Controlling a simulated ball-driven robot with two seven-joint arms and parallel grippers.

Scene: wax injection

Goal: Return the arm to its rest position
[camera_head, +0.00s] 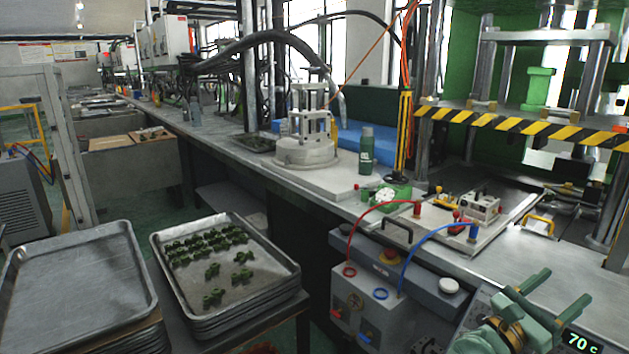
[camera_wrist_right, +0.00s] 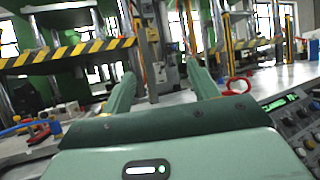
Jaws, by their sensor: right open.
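My right gripper (camera_head: 548,297) is at the lower right of the head view, in front of the bench's front edge. Its two green fingers are spread apart with nothing between them. In the right wrist view the fingers (camera_wrist_right: 162,95) also stand apart and empty, pointing toward the press area. My left gripper does not show in either view.
A striped press (camera_head: 520,124) stands at the right over a metal bench. A mould plate (camera_head: 440,232) with red and blue hoses lies below it. A tray (camera_head: 286,265) of small green pieces and an empty tray (camera_head: 75,278) are at left. A control panel (camera_wrist_right: 298,125) is close at right in the wrist view.

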